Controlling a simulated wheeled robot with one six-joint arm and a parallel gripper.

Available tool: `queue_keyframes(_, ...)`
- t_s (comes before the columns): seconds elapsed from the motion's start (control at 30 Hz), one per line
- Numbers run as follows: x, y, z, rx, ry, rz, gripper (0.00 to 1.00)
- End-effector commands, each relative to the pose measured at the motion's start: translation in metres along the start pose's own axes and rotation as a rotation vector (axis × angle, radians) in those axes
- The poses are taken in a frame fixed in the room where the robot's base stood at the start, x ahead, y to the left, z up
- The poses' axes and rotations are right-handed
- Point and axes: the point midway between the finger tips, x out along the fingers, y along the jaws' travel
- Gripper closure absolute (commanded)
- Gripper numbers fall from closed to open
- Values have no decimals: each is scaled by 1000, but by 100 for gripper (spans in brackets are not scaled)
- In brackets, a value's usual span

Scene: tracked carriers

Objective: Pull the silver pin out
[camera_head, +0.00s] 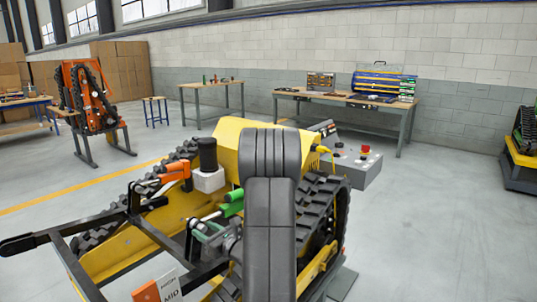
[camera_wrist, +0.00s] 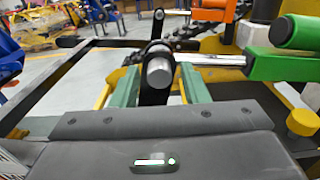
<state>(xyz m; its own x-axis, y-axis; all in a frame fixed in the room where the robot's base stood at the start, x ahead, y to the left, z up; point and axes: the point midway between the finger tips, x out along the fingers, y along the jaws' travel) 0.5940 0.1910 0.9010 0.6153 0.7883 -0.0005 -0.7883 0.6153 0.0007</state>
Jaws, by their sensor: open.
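The silver pin (camera_wrist: 159,72) shows in the wrist view as a round metal end facing me, set in a dark collar on a black upright bracket. My gripper (camera_wrist: 160,82) is open, with its two green fingers on the left and right of the pin end. I cannot tell whether either finger touches it. In the head view my gripper (camera_head: 205,234) is low beside the yellow tracked carrier (camera_head: 112,258), partly hidden by my arm. The pin cannot be made out clearly there.
A shiny rod (camera_wrist: 215,60) with a green handle (camera_wrist: 285,66) lies close right of the pin. Black frame bars (camera_head: 70,270) run at the left. A grey control box (camera_head: 350,165) stands behind. Open floor (camera_head: 440,235) lies right.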

Motion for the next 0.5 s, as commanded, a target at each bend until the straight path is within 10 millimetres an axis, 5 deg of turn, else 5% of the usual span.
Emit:
queue_keyframes(0.13,0,0,0,0,0,0,61)
queue_keyframes(0.33,0,0,0,0,0,0,100)
queue_keyframes(0.5,-1,0,0,-1,0,0,100)
